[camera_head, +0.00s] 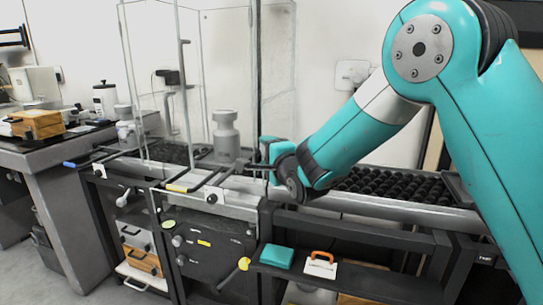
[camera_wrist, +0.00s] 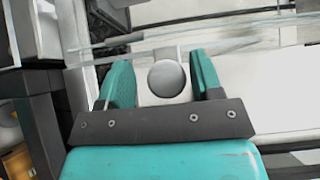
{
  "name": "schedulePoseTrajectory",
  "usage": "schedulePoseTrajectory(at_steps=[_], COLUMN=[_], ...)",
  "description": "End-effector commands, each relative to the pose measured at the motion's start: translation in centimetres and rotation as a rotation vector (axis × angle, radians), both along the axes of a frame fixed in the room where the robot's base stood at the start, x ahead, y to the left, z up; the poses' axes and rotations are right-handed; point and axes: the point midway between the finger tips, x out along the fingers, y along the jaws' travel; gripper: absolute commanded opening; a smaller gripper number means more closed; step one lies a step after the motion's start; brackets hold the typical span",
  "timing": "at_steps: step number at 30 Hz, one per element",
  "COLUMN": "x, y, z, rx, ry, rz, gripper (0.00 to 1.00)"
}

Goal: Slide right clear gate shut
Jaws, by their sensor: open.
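Clear panes (camera_head: 225,55) stand upright around the weighing spot in the head view, with the right-hand ones beside my arm. Which one is the right gate, and how far it is open, I cannot tell. Clear strip-like edges (camera_wrist: 190,38) cross the top of the wrist view. My gripper (camera_head: 270,150) is by the right side of the enclosure; its fingertips are hard to make out there. In the wrist view, my gripper (camera_wrist: 162,80) is open, its teal fingers either side of a round grey knob (camera_wrist: 166,78) on a white piece. Contact with the knob is not clear.
A grey metal weight (camera_head: 226,136) stands at the enclosure, left of my gripper. A black roller bed (camera_head: 395,190) runs to the right. Below are a teal box (camera_head: 276,257) and a white box with an orange handle (camera_head: 321,266). Black bars (camera_head: 190,184) stick out in front.

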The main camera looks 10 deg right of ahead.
Motion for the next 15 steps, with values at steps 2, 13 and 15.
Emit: schedulePoseTrajectory(at_steps=[2,13,15], x=[-0.3,-7.7,-9.5], y=[-0.1,-2.0,-2.4], z=[0.1,0.0,-0.2], rx=[0.0,0.0,-0.001], ry=[-0.001,0.0,0.0], rz=[0.0,0.002,0.003], gripper=[0.6,0.6,0.6])
